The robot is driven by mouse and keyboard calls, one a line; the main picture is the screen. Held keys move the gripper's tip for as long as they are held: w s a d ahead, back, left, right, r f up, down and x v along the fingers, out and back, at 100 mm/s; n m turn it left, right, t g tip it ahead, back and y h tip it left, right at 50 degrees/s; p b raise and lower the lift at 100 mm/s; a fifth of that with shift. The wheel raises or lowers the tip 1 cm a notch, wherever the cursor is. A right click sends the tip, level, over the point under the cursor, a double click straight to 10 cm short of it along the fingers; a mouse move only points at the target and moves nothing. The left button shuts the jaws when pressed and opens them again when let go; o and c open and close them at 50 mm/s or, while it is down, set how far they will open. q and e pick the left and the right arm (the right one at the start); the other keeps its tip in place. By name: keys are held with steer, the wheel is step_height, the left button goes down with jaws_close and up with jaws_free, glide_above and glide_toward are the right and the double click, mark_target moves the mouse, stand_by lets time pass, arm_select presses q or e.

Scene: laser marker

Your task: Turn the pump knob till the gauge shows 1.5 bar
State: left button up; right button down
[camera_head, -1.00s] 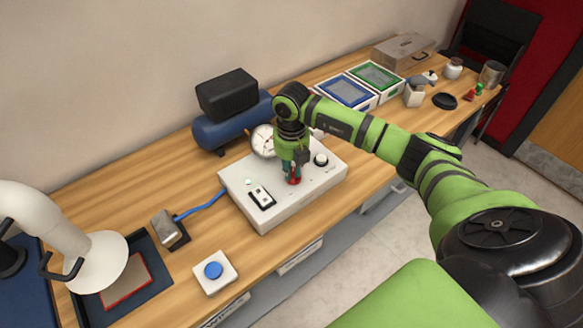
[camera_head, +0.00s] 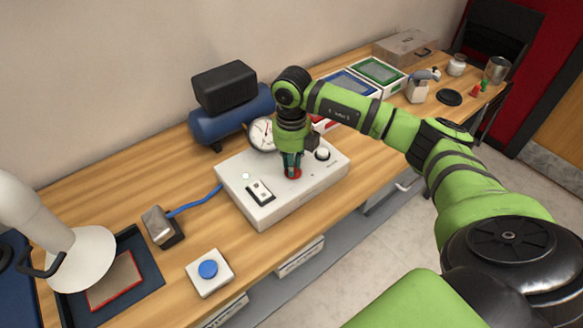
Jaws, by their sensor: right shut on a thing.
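A white control box (camera_head: 270,208) sits on the wooden bench. On its top are a red knob (camera_head: 293,173), a white-topped knob (camera_head: 322,153) on a dark base, and a black rocker switch (camera_head: 260,191). The round white gauge (camera_head: 260,133) stands at the back of the box. My gripper partly covers its right side, and its reading is too small to tell. My right gripper (camera_head: 292,168) points down from above and is shut on the red knob. My left gripper is not in view.
A blue compressor tank (camera_head: 222,122) with a black top stands behind the box. A blue push button (camera_head: 208,269), a grey block (camera_head: 160,226) with a blue hose, and a dark tray (camera_head: 150,275) lie in front and left. Blue and green trays (camera_head: 379,72) stand at the back right.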

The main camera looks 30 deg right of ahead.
steer(key=shift+n+b, duration=0.7)
steer(key=shift+n, duration=0.3)
steer(key=c, duration=1.2)
jaws_free()
steer(key=shift+r, duration=0.1)
step_height(320, 180, up, 12)
steer(key=shift+f, duration=0.1)
